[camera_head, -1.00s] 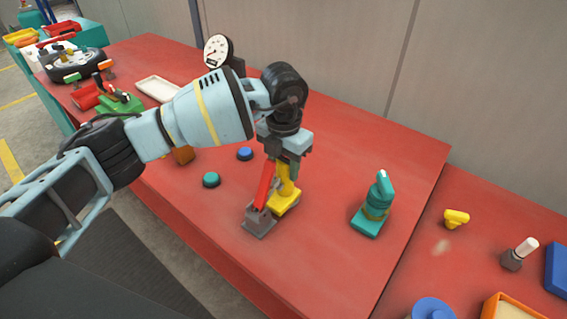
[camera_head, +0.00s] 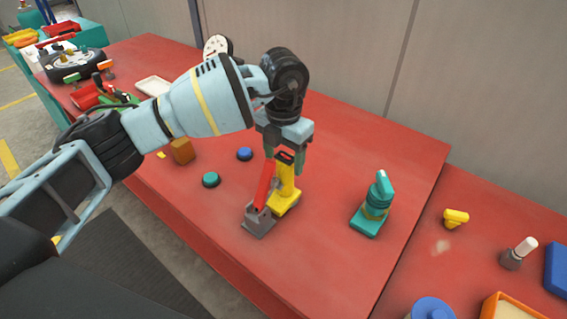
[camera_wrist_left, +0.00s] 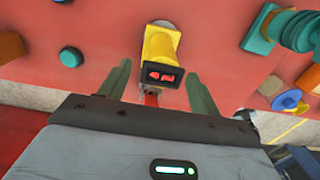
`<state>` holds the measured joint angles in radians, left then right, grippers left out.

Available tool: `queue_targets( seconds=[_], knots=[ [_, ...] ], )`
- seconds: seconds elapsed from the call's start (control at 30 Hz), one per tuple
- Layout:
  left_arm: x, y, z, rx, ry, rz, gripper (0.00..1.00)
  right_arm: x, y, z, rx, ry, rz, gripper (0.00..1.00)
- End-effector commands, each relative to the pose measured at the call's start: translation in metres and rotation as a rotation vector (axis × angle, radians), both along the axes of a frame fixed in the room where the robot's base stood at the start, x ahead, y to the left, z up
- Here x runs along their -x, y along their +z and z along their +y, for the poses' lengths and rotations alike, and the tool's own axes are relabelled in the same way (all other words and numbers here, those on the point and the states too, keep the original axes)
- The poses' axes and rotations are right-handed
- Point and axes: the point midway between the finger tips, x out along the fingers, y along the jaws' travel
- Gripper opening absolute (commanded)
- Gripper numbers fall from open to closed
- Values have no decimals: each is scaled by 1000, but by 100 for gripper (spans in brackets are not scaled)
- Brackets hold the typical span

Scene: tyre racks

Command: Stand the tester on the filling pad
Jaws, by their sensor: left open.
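The yellow tester (camera_head: 286,186) stands upright on the red bench, with its black top between the fingers of my left gripper (camera_head: 285,160). In the left wrist view the tester (camera_wrist_left: 160,46) shows a black display with red digits. The fingers of my left gripper (camera_wrist_left: 157,68) are apart on either side of it, with gaps visible. What lies under the tester's foot is mostly hidden, so I cannot tell the filling pad for sure. My right gripper is not in view.
A red lever on a grey base (camera_head: 260,220) stands close beside the tester. A teal device (camera_head: 374,205) is to the right. Teal (camera_head: 211,180) and blue (camera_head: 245,154) discs and a brown block (camera_head: 182,151) are to the left.

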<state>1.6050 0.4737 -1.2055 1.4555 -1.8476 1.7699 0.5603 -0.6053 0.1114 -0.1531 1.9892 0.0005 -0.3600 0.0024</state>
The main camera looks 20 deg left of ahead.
Motion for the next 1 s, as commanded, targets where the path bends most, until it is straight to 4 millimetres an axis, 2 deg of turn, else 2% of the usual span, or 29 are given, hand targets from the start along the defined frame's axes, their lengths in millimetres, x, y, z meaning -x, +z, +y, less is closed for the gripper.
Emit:
queue_targets(
  seconds=[0.03, 0.2, 0.43, 0.63, 1.0],
  knots=[
    [-1, 13, 0, 2, -1, -5, 63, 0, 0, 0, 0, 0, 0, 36],
    [-1, 47, -1, 1, 0, -4, 63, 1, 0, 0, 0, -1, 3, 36],
    [-1, 82, -1, 1, 0, -2, 63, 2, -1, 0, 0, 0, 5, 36],
    [0, 93, 0, 1, 0, 0, 63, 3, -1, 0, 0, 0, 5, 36],
    [0, 94, 0, 1, 0, 0, 63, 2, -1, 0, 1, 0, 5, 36]
  ],
)
